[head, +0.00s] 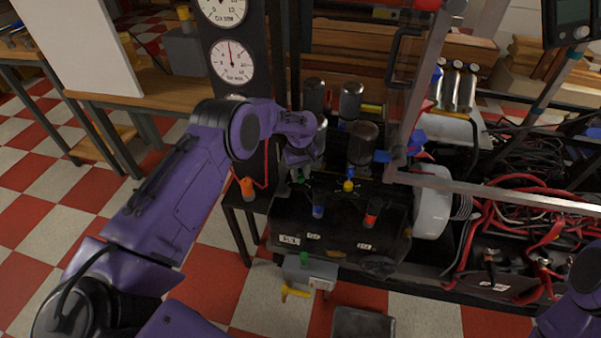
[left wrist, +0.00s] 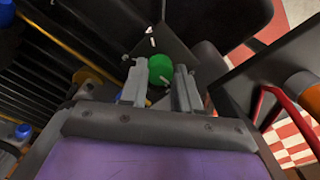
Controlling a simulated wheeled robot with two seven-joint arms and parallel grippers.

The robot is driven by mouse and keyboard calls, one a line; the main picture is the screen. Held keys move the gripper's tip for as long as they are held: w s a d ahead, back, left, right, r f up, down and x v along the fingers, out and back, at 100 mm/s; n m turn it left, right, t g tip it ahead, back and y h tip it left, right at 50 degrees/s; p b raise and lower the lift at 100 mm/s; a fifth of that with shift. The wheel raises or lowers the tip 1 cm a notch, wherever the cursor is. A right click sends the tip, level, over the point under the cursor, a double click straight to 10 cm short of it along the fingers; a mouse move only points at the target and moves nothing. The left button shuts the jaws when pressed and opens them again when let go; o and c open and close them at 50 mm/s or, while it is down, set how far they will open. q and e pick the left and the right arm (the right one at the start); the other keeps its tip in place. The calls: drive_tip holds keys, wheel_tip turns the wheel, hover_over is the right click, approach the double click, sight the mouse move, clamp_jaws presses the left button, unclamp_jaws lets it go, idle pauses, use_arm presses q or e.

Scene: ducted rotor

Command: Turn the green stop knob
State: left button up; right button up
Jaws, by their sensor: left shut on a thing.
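The green stop knob (left wrist: 160,69) shows in the left wrist view as a round green cap between the two grey fingers of my left gripper (left wrist: 159,82). The fingers are shut on it from both sides. In the head view my left gripper (head: 301,172) reaches down to the back left of the dark panel, and only a small bit of green shows at its tips. The knob's base is mostly hidden. My right gripper is out of view; only a purple part of my right arm shows at the lower right.
The dark panel also carries a blue knob (head: 318,206), a yellow knob (head: 348,185) and a red-topped knob (head: 372,212). Dark cylinders (head: 362,143) stand close behind. An orange item (head: 247,186) is at the left. A metal frame (head: 480,191) and red cables crowd the right.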

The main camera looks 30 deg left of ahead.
sight(300, 176)
use_arm(q)
drive_tip(key=m, duration=0.5)
drive_tip(key=shift+m, duration=0.4)
idle(0.4)
drive_tip(key=o, duration=1.1)
drive_tip(key=shift+c, duration=0.2)
wheel_tip(300, 176, up, 11)
drive_tip(key=p, duration=0.1)
drive_tip(key=shift+f, duration=0.2)
